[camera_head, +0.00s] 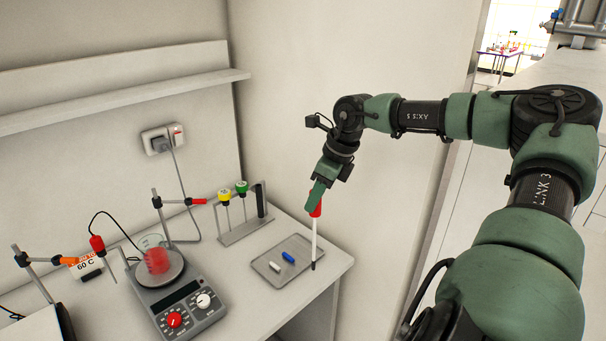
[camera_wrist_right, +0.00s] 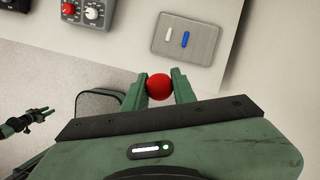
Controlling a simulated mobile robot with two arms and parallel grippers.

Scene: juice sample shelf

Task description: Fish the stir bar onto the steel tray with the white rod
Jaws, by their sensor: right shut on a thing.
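My right gripper (camera_head: 317,198) is shut on the red handle of the white rod (camera_head: 314,238). The rod hangs nearly upright, its dark tip at the right side of the steel tray (camera_head: 262,268) in the head view; I cannot tell whether it touches. The wrist view shows the red handle end (camera_wrist_right: 159,87) between the fingers. On the tray lie a white bar (camera_head: 275,263) and a blue bar (camera_head: 288,257), apart from each other. A glass beaker with red liquid (camera_head: 157,261) stands on the stirrer plate; no bar shows inside. A small dark gripper, probably my left (camera_wrist_right: 42,117), shows in the wrist view.
The hotplate stirrer (camera_head: 184,312) has red and white knobs. Behind it are a clamp stand (camera_head: 158,213) and a rack (camera_head: 244,229) with yellow- and green-topped rods. A red-topped probe with a cable (camera_head: 97,244) is left. A wall stands close behind the tray.

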